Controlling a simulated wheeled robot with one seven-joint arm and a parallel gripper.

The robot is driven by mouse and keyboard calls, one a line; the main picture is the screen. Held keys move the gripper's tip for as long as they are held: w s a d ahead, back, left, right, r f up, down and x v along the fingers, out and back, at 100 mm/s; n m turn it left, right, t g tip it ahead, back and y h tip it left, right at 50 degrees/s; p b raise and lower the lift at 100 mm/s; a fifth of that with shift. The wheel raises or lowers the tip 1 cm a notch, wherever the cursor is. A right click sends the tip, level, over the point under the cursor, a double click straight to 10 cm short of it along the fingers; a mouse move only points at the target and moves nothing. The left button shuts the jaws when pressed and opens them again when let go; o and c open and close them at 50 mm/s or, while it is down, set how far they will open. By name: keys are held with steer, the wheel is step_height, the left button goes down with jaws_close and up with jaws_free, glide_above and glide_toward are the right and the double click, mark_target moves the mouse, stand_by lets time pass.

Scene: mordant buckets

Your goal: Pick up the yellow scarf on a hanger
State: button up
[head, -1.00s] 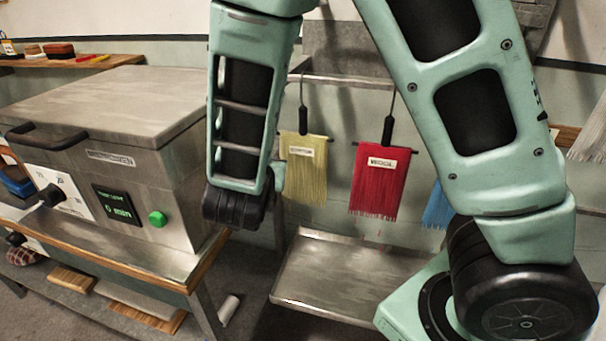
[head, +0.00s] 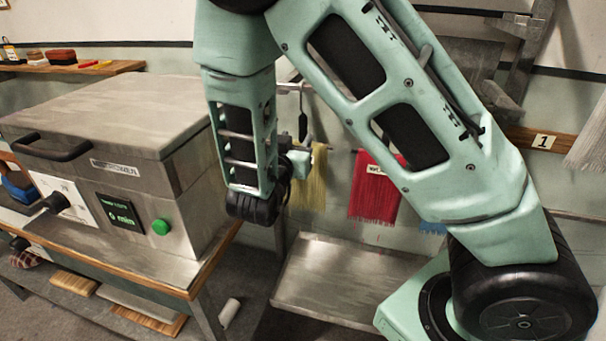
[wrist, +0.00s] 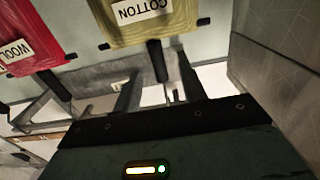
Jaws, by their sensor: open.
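The yellow scarf (head: 308,190) hangs on its hanger below the rail, left of the red scarf, partly covered by my forearm and gripper. In the wrist view, which is upside down, the yellow scarf (wrist: 150,28) has a COTTON label, and its dark hanger stem (wrist: 156,62) points down the picture. My gripper (wrist: 158,88) is open, with its two dark fingers one to each side of the stem. Nothing is visibly held, and I cannot tell whether the fingers touch the stem. In the head view, my gripper (head: 303,158) is by the upper part of the scarf, its fingers unclear.
The red scarf (head: 372,188), labelled WOOL in the wrist view (wrist: 30,45), hangs close beside. A blue scarf (head: 433,227) is mostly hidden behind my arm. A metal tray (head: 345,280) lies below. A large steel machine (head: 110,130) stands at left.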

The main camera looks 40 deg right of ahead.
mark_target(302, 132)
steer(key=shift+p+x, duration=0.75)
steer(key=shift+x, duration=2.25)
steer(key=shift+s+d+f, duration=0.1)
jaws_close()
